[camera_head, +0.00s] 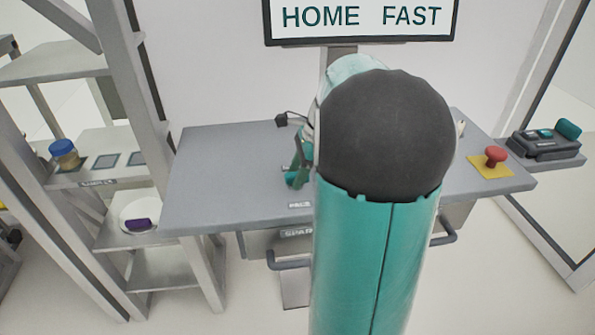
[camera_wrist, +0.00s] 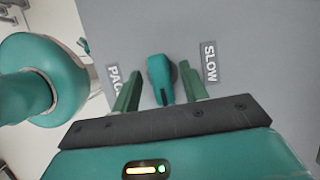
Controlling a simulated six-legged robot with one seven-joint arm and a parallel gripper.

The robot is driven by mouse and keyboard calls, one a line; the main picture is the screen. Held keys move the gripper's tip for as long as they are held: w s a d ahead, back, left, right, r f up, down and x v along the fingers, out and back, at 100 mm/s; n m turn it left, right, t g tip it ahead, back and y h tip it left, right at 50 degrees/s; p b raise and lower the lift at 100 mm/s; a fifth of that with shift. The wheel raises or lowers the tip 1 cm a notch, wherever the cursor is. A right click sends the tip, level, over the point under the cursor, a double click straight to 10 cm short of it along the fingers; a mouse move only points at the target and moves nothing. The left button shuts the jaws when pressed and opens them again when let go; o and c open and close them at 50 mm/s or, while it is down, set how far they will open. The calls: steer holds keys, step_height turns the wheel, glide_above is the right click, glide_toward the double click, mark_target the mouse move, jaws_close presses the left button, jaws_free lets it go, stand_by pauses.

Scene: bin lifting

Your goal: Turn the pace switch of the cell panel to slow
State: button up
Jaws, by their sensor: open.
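The pace switch is a teal knob (camera_wrist: 158,72) with a dark line on its near end, on the grey cell panel (camera_wrist: 255,35). In the head view my gripper (camera_head: 298,168) is mostly behind my arm over the panel (camera_head: 235,165), and the knob is hidden.
A screen (camera_head: 362,20) above the panel reads HOME FAST. A red button (camera_head: 495,155) on a yellow plate is at the panel's right. The panel's left part is clear.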

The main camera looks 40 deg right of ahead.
jaws_close()
steer(key=shift+w+n, duration=0.1)
steer(key=shift+n, duration=0.3)
steer(key=n+g, duration=0.1)
steer(key=n, duration=0.2)
steer(key=shift+w+n+g, duration=0.1)
steer(key=shift+n+g, duration=0.2)
steer(key=n+g, duration=0.1)
steer(key=n, duration=0.3)
steer(key=shift+n+g+y, duration=0.3)
steer(key=shift+g, duration=0.1)
steer(key=n, duration=0.2)
steer(key=n+g, duration=0.1)
steer(key=n, duration=0.1)
steer(key=shift+w+g+h, duration=0.1)
steer(key=shift+g+h, duration=0.2)
steer(key=shift+h, duration=0.1)
steer(key=n+g+h, duration=0.1)
steer(key=n, duration=0.3)
steer(key=shift+r+n, duration=0.1)
steer(key=shift+n, duration=0.5)
steer(key=shift+w, duration=0.1)
